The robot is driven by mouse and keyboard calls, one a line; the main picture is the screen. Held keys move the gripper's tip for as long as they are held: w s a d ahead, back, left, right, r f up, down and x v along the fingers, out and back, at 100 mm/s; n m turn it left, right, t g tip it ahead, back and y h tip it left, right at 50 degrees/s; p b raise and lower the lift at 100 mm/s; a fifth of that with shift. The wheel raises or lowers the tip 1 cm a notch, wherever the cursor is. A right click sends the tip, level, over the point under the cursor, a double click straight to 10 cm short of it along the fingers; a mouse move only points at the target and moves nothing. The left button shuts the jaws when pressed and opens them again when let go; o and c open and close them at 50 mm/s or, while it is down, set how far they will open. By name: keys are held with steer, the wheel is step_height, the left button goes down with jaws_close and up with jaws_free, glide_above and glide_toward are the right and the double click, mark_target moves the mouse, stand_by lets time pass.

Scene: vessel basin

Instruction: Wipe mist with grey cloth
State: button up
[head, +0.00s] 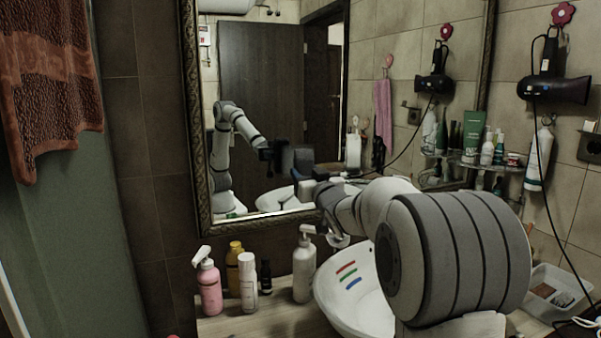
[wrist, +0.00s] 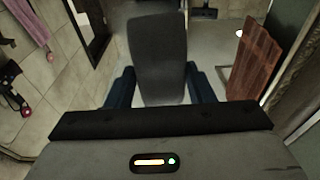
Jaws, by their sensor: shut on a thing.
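The grey cloth (wrist: 157,50) stands upright between the dark blue fingers of my gripper (wrist: 158,82) in the wrist view. The fingers are shut on its lower part. In the head view my arm reaches to the mirror (head: 262,75), and my gripper (head: 304,160) is near the glass, partly hidden by my own arm. The mirror shows my arm's reflection and a dark grey patch beside the gripper. I cannot tell whether the cloth touches the glass. No mist can be clearly made out on the mirror.
Below the mirror stand a pink spray bottle (head: 208,284), a white bottle (head: 248,276), a pump bottle (head: 303,266) and a white basin (head: 338,300) with coloured stripes. A hair dryer (head: 556,90) hangs at right. A brown towel (head: 50,80) hangs at left.

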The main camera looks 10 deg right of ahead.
mark_target(292, 161)
steer(key=p+x, duration=0.2)
steer(key=x, duration=0.2)
steer(key=shift+f, duration=0.15)
steer(key=shift+w+a+f, duration=0.15)
steer(key=shift+w+a, duration=0.1)
steer(key=shift+w, duration=0.65)
steer(key=shift+p+x, duration=0.45)
steer(key=shift+x, duration=0.65)
steer(key=shift+d+f, duration=0.1)
steer(key=shift+d, duration=0.05)
steer(key=shift+b, duration=0.95)
stand_by(0.3)
